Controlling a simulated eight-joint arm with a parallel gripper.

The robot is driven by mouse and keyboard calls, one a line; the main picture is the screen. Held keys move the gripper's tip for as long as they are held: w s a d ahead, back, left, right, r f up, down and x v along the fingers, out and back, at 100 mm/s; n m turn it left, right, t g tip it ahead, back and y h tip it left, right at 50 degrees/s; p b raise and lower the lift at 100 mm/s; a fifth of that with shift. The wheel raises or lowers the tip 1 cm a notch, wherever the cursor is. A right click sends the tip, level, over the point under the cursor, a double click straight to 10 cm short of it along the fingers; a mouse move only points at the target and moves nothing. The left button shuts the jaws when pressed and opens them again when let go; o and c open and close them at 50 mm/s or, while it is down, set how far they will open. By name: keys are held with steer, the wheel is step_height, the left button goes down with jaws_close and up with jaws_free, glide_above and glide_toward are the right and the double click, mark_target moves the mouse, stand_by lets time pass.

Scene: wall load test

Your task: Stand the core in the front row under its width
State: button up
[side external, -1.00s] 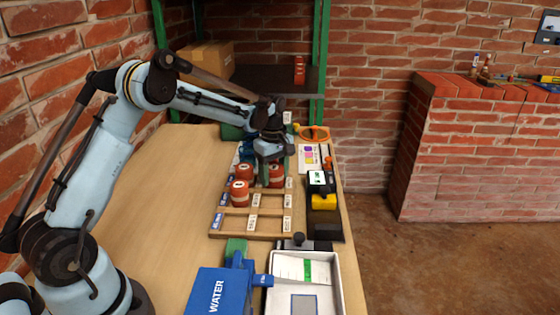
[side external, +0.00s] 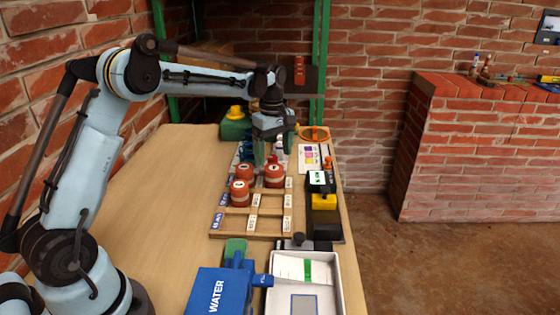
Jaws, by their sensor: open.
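Several brick-red cores stand upright in a wooden rack (side external: 232,226) with labelled compartments. One red core (side external: 240,194) is at the left, another red core (side external: 244,173) is just behind it, and a third red core (side external: 275,176) is to the right. My gripper (side external: 273,156) is open, points down and is above and behind the right-hand core, apart from it as far as I can see. The small labels on the rack are too small to read. The rack's far part is partly hidden by my gripper and the cores.
A blue WATER container (side external: 218,292) and a white tray (side external: 333,292) stand at the near end. A black device with a yellow part (side external: 324,202) lies along the right edge. A green can with a yellow top (side external: 235,124) stands at the back. The table's left side is clear.

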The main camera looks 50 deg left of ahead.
mark_target(274, 168)
steer(key=s+d+r+m+t, duration=0.2)
steer(key=s+d+r+m, duration=0.3)
steer(key=r, duration=0.4)
steer(key=s+d+f+m+t, duration=0.2)
steer(key=s+d+m, duration=0.1)
steer(key=s+m, duration=0.3)
steer(key=s+d+f+m+t, duration=0.2)
steer(key=s+d+m+t, duration=0.1)
steer(key=s, duration=0.5)
steer(key=shift+s+d+f+m, duration=0.2)
steer(key=shift+s+d+m, duration=0.35)
steer(key=shift+m, duration=0.85)
steer(key=shift+w+d, duration=0.15)
